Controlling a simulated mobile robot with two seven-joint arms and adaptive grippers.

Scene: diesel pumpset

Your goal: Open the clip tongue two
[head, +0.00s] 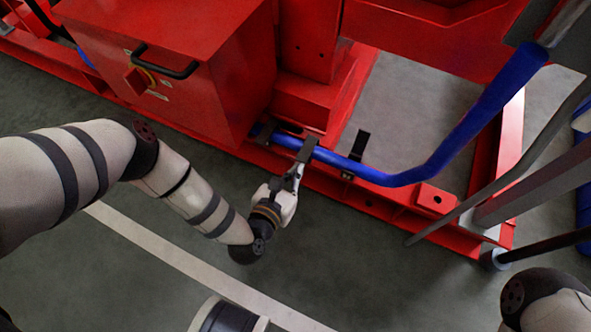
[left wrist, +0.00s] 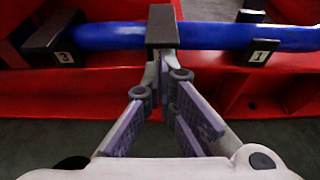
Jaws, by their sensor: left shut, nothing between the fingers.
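The middle clip's dark tongue (head: 307,149) lies across the blue pipe, and it shows top centre in the left wrist view (left wrist: 161,24). It sits between clips numbered 3 and 1, so I take it as tongue two. Its own number is hidden. My left gripper (head: 298,170) is shut and empty, its fingertips (left wrist: 160,62) at the tongue's lower end. I cannot tell whether they touch. Clip 3 (left wrist: 58,45) is on the left. Clip 1 (left wrist: 262,52) is on the right, its tongue (head: 360,144) standing up in the head view. My right gripper is out of view.
The blue pipe (head: 440,160) runs along the red base frame (head: 390,212) and bends up to the right. A red box with a black handle (head: 165,65) stands left of the clips. Grey bars (head: 520,190) slant at the right. The floor in front is clear.

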